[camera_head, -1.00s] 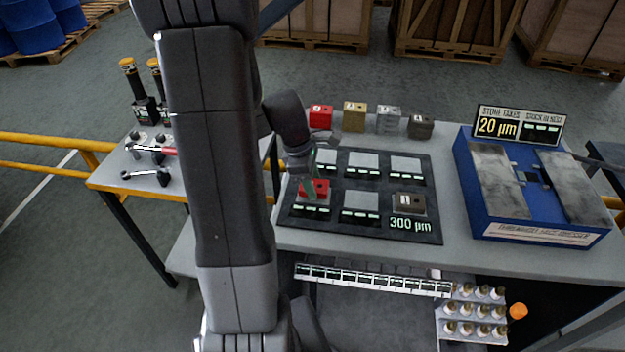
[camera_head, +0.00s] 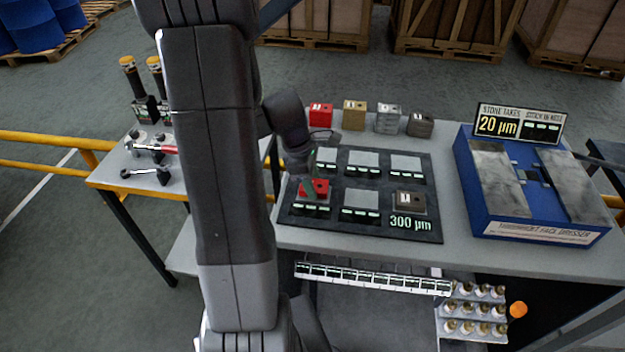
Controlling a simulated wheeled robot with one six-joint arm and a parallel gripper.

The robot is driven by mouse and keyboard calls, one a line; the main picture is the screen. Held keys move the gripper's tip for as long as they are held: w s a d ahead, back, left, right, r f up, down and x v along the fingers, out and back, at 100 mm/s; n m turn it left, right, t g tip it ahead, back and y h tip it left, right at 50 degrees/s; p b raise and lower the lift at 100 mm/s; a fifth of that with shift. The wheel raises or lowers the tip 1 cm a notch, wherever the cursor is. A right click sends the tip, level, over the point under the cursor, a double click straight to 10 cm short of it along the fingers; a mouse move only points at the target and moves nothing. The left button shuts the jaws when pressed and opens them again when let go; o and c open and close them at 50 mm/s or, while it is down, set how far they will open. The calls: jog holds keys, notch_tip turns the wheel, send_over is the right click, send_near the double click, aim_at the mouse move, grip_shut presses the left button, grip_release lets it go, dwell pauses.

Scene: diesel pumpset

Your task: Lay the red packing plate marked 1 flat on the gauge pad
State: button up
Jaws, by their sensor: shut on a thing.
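A red plate (camera_head: 320,186) is at the front-left square of a dark mat (camera_head: 290,218). My gripper (camera_head: 309,190) comes down over its left side and is shut on it. I cannot tell whether the plate touches the square under it. Its mark is too small to read surely. The mat has several pale squares with small displays. A dark brown block (camera_head: 411,200) sits on the front-right square, beside a 300 µm reading (camera_head: 410,224). No label shows which square is the gauge pad. My arm hides part of the bench at left.
Behind the mat stand blocks in a row: red (camera_head: 320,115), tan (camera_head: 354,115), grey (camera_head: 389,119) and dark (camera_head: 421,124). A blue face dresser (camera_head: 535,218) with a 20 µm sign (camera_head: 518,124) is at right. A tool bench (camera_head: 110,178) is at left.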

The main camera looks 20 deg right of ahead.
jog(key=shift+f+b, duration=0.35)
jog(key=shift+f, duration=0.2)
jog(key=o, duration=1.4)
jog(key=shift+r, duration=0.1)
jog(key=shift+c, duration=0.2)
jog(key=v, duration=1.3)
jog(key=shift+r+p, duration=0.4)
jog(key=shift+p, duration=0.05)
notch_tip(320, 180, up, 6)
jog(key=p, duration=0.6)
